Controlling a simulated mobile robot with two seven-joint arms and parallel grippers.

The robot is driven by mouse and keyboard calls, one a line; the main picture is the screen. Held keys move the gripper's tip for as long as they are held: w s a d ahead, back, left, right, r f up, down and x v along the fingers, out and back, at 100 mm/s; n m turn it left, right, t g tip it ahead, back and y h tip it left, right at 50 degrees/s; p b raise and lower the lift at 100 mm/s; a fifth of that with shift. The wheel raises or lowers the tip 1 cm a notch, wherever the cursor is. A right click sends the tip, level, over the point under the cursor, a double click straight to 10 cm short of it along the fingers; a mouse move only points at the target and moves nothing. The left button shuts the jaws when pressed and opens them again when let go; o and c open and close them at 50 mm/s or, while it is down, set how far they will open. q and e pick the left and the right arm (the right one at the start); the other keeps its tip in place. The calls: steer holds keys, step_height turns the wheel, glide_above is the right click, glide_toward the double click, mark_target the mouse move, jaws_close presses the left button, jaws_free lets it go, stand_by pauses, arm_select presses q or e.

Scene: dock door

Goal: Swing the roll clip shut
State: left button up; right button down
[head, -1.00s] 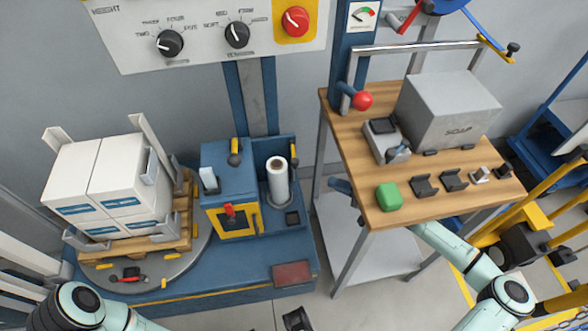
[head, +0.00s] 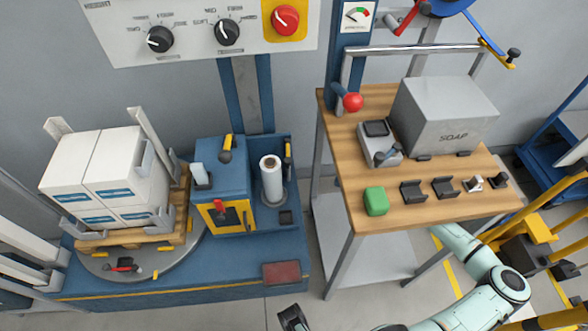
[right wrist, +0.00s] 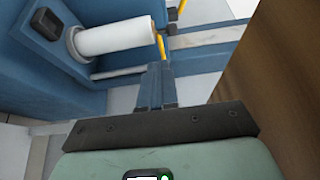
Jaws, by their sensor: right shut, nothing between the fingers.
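The roll clip (head: 288,150) appears to be the small yellow-and-dark piece upright at the back right of the white film roll (head: 271,180). In the right wrist view the film roll (right wrist: 105,40) lies sideways, with a yellow bar (right wrist: 161,47), likely the clip, just past its end. I cannot tell how far the clip is swung. My right gripper (right wrist: 155,70) is shut and empty, pointing toward the roll and apart from it.
The wooden table (head: 345,150) stands right of the roll; its brown side (right wrist: 285,90) is close to my right gripper. A blue box (head: 222,165) with levers stands left of the roll. A black socket (head: 286,218) sits in front. Stacked cartons (head: 105,170) stand farther left.

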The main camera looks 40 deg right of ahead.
steer(key=shift+w, duration=0.1)
arm_select(q)
steer(key=shift+w+a+f+t+b, duration=0.3)
steer(key=shift+w+f+b, duration=0.45)
steer(key=shift+w+f, duration=0.1)
arm_select(e)
steer(key=x, duration=1.3)
steer(key=shift+w+a, duration=0.3)
steer(key=shift+a, duration=0.1)
